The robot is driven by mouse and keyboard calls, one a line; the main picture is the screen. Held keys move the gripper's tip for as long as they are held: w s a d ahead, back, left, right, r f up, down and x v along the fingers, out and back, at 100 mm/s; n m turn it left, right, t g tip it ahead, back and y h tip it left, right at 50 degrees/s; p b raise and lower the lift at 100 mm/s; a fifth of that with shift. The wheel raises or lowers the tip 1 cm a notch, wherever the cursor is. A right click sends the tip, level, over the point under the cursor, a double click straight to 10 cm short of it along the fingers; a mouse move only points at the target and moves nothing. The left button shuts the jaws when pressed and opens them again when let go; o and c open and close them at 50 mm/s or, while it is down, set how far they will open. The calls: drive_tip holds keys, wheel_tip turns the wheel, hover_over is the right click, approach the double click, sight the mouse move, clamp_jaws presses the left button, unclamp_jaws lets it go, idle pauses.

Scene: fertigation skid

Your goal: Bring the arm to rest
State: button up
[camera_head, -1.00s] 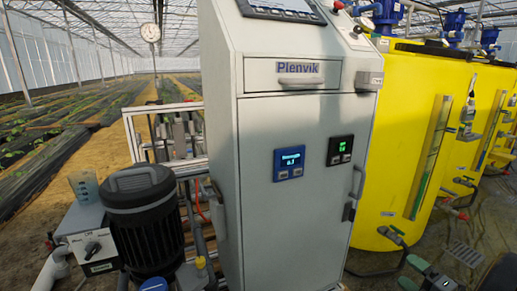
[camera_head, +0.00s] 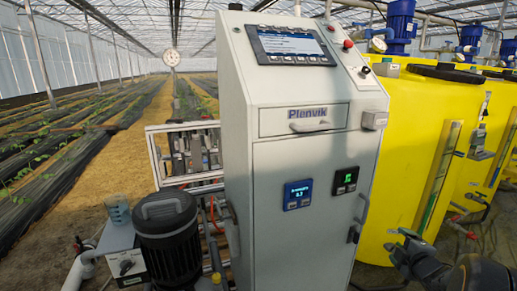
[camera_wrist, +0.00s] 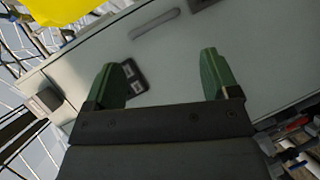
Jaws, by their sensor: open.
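My gripper (camera_wrist: 163,76) shows in the wrist view with two dark green fingers spread wide apart and nothing between them. It points at the pale grey cabinet's front face (camera_wrist: 185,70), which is tilted in that view; I cannot tell the exact gap. In the head view my gripper (camera_head: 408,252) is at the lower right, in front of the yellow tank and right of the grey cabinet (camera_head: 310,225). Part of my dark arm fills the bottom right corner.
The cabinet carries a screen (camera_head: 290,45), a blue display (camera_head: 298,194) and a door handle (camera_head: 361,212). A yellow tank (camera_head: 410,150) stands right of it. Crop rows lie behind.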

drive_tip(key=s+a+r+m+g+h+p, duration=0.1)
drive_tip(key=s+a+r+m+g+p, duration=0.15)
drive_tip(key=a+r+m+p, duration=0.5)
drive_tip(key=s+a+r+m+g+h+p, duration=0.15)
drive_tip(key=a+r+g+p, duration=0.35)
drive_tip(key=r, duration=0.6)
drive_tip(key=s+a+r+m+g+y+p, duration=0.1)
drive_tip(key=s+a+r+m+y+p, duration=0.1)
drive_tip(key=s+a+r+p, duration=0.2)
drive_tip(key=s+a+r+m+g+y+p, duration=0.2)
drive_tip(key=s+a+r+m+p, duration=0.1)
drive_tip(key=s+a+p, duration=0.4)
drive_tip(key=s+a, duration=0.1)
drive_tip(key=a, duration=0.2)
drive_tip(key=shift+s+r, duration=0.25)
drive_tip(key=shift+r, duration=0.15)
drive_tip(key=shift+d+g, duration=0.1)
drive_tip(key=shift+g, duration=0.15)
